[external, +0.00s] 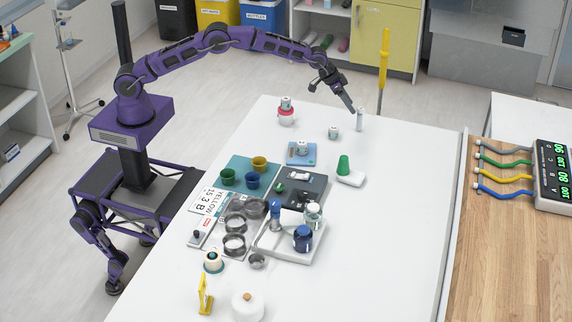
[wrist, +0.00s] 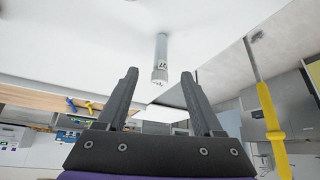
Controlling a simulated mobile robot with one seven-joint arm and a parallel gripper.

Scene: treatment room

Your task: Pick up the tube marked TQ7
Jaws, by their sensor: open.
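The tube marked TQ7 (wrist: 162,55) is a slim grey cylinder with a white label and a pale end cap. It stands upright near the table's far edge, where the external view shows it as a small grey-white tube (external: 359,121). My gripper (wrist: 160,73) is open and empty. In the wrist view the tube lies between the lines of the two fingers, with its capped end near the fingertips. In the external view my gripper (external: 350,105) points down just left of the tube; whether they touch cannot be told.
A small labelled jar (external: 333,132) stands left of the tube. A pink-and-white stacked item (external: 286,112) stands farther left. The table (external: 395,200) is clear to the right.

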